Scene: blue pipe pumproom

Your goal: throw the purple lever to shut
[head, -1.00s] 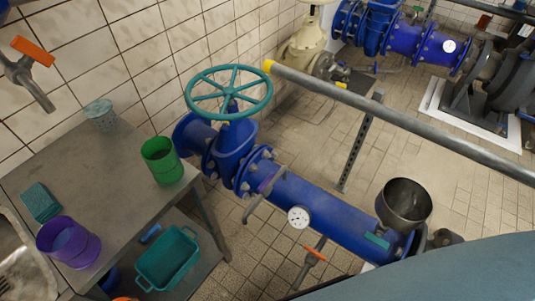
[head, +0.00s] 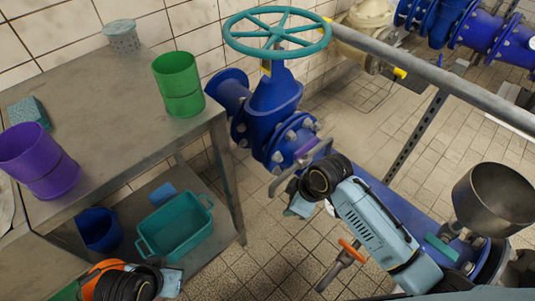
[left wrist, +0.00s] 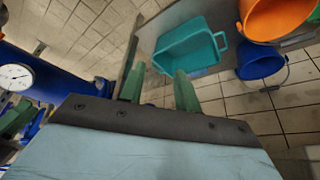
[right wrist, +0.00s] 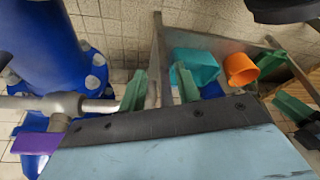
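The lever is a bent grey handle (head: 300,168) with a purple part (head: 307,148), on the blue pipe beside the flange bolts. In the right wrist view the grey handle (right wrist: 85,104) and purple part (right wrist: 35,142) show at the left, the handle's end close to one finger. My right gripper (head: 302,207) is just below the lever in the head view; its fingers (right wrist: 161,90) are apart with nothing between them. My left gripper (head: 170,282) is low at the left, near the table's lower shelf; its fingers (left wrist: 158,92) are apart and empty.
A metal table (head: 120,85) stands left, with a green pot (head: 178,85) and purple pot (head: 38,160). A teal basin (head: 175,232) is on its lower shelf. A teal handwheel (head: 276,33), grey rail (head: 440,75) and orange-handled tap (head: 351,250) are nearby.

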